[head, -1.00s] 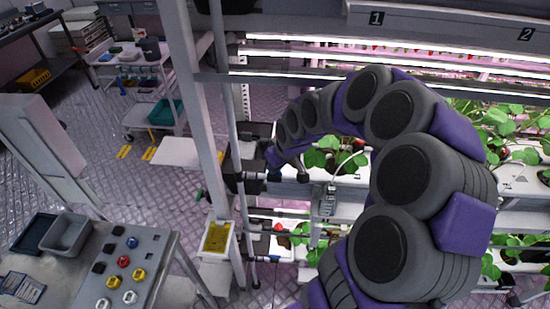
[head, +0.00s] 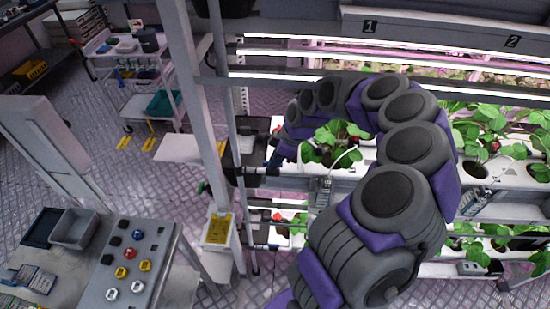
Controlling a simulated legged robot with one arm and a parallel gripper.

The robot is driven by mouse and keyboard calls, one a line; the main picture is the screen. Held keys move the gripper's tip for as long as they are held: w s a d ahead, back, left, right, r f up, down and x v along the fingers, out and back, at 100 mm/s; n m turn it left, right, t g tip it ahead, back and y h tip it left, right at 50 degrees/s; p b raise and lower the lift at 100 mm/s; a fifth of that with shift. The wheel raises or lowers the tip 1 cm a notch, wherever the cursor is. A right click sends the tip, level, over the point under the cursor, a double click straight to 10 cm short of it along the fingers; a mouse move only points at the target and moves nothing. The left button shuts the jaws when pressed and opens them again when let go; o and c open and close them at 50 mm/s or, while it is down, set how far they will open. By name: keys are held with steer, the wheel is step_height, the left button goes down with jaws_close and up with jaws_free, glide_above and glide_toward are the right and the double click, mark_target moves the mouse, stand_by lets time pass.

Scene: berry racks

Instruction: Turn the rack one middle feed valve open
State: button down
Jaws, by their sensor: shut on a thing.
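Rack one carries the number plate 1 (head: 370,26). The middle feed valve (head: 246,176) is a dark fitting on the pipe beside the rack's front post, level with the middle shelf. My arm arches from the lower right over the plants and bends down to this valve. My gripper (head: 275,161) is at the right end of the dark fitting, shut on the valve's handle. The fingers and handle are small, dark and partly hidden by my wrist, so the handle's angle cannot be told.
A lower feed line (head: 264,247) runs below on the same post. Strawberry plants (head: 330,140) fill the shelf to the right. A button console (head: 130,262) and grey bin (head: 74,229) stand at lower left. A trolley (head: 130,70) stands behind.

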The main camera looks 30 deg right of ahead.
steer(key=shift+n, duration=0.3)
steer(key=c, duration=1.1)
jaws_free()
steer(key=shift+d, duration=0.2)
steer(key=shift+r, duration=0.25)
steer(key=shift+v, duration=1.2)
steer(key=s+d, duration=0.2)
steer(key=d, duration=0.1)
steer(key=s+d, duration=0.2)
steer(key=d, duration=0.2)
steer(key=s+d, duration=0.2)
steer(key=d, duration=0.1)
steer(key=shift+s+d+p, duration=0.2)
steer(key=shift+s+p, duration=0.1)
